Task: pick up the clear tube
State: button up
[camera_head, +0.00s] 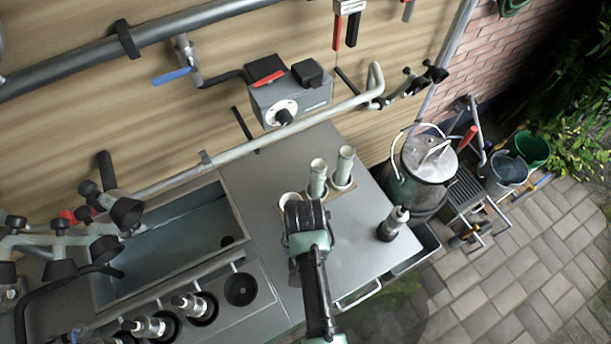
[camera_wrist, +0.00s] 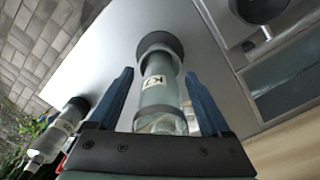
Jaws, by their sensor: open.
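The clear tube (camera_wrist: 160,95) stands in a dark round collar on the grey bench top in the wrist view, with a white label on its side. My gripper (camera_wrist: 158,76) is open, its two blue fingers on either side of the tube, with visible gaps to both. In the head view, my gripper (camera_head: 304,213) is over the bench and hides this tube. A similar tube (camera_wrist: 60,128) with a dark collar shows at the left of the wrist view. It appears as a dark-based upright piece (camera_head: 395,222) in the head view, right of my gripper.
Two pale green cylinders (camera_head: 318,180) (camera_head: 344,168) stand on the bench just behind my gripper, beside a whitish ring (camera_head: 289,200). A sink basin (camera_head: 170,255) is at left. A metal churn (camera_head: 425,165) stands beyond the bench's right edge. The bench right of my gripper is mostly clear.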

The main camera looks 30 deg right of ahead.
grip_shut()
dwell(0.3)
notch_tip(320, 180, up, 10)
jog(key=b, duration=0.1)
jog(key=shift+b, duration=0.3)
